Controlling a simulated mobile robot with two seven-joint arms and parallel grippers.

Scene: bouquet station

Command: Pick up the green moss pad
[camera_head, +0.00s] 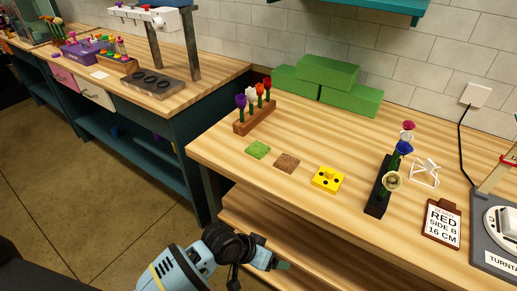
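The green moss pad (257,151) is a small flat square lying on the wooden table, near its front left edge. It sits just in front of the wooden flower rack and left of a brown pad (287,163). My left gripper (279,266) is low in front of the table, below and apart from the moss pad, pointing right. Its fingers are small and partly hidden, so I cannot tell whether they are open or shut. My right gripper is not in view.
The wooden rack (254,119) with several flowers stands behind the pad. A yellow block (328,179) and a dark holder (378,190) with flowers are to the right, as is the label clipboard (442,222). Green blocks (327,78) lie at the back. The table edge is close.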

